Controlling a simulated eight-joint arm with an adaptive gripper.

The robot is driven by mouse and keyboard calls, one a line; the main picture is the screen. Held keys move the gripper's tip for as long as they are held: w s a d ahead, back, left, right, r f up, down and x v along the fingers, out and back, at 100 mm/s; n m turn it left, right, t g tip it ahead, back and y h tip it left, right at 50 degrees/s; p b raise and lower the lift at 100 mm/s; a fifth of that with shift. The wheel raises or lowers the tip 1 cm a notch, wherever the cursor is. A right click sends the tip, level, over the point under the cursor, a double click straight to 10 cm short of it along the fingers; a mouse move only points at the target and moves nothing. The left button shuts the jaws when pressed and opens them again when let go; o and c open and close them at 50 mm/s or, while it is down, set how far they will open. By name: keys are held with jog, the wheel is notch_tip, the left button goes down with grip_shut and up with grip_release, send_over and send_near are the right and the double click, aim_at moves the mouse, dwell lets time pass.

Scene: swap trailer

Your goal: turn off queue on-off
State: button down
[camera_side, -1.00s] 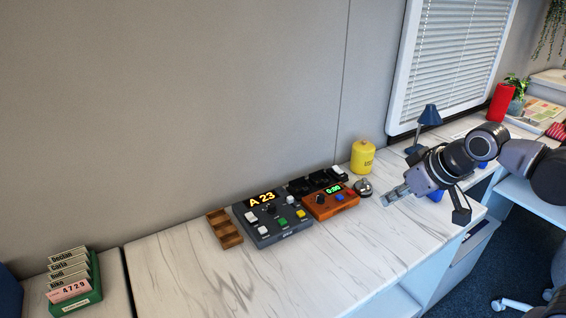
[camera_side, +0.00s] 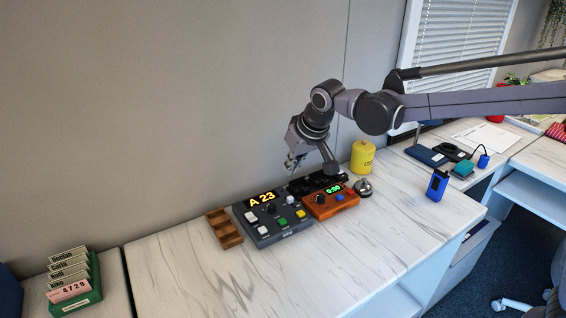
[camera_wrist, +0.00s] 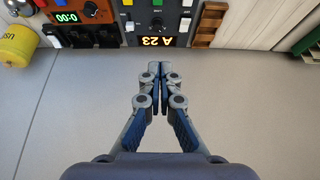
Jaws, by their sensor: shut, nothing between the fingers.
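The queue box (camera_side: 284,232) is a dark grey console on the marble desk, with a lit orange display (camera_side: 262,199) reading "A 23". It carries white, green and yellow buttons and a dark knob; I cannot tell which control is on-off. In the wrist view the queue box (camera_wrist: 147,24) is upside down, just beyond my fingertips. My gripper (camera_side: 293,168) is shut and empty, above and behind the box's display edge. In the wrist view my gripper's fingertips (camera_wrist: 159,68) meet below the display, apart from the controls.
An orange timer (camera_side: 331,205) showing green "0:00" stands right of the box. A dark switch panel (camera_side: 305,187) lies behind it. A wooden tray (camera_side: 224,229) is at the left. A yellow canister (camera_side: 362,156) and a bell (camera_side: 363,188) stand at the right. The front desk is clear.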

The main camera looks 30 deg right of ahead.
jog(key=w+a+f, duration=0.6)
jog(key=shift+w+a, duration=0.35)
jog(key=shift+f, duration=0.1)
send_over(251, 217)
jog(key=f, duration=0.9)
jog(key=shift+s, duration=0.3)
jog(key=f, duration=0.1)
jog(key=s+f, duration=0.1)
jog(key=shift+f, duration=0.4)
jog(key=shift+s+f, duration=0.2)
jog(key=shift+f, duration=0.3)
jog(key=shift+s+f, duration=0.2)
jog(key=shift+f, duration=0.1)
jog(key=shift+w+r, duration=0.1)
jog(key=shift+w, duration=0.15)
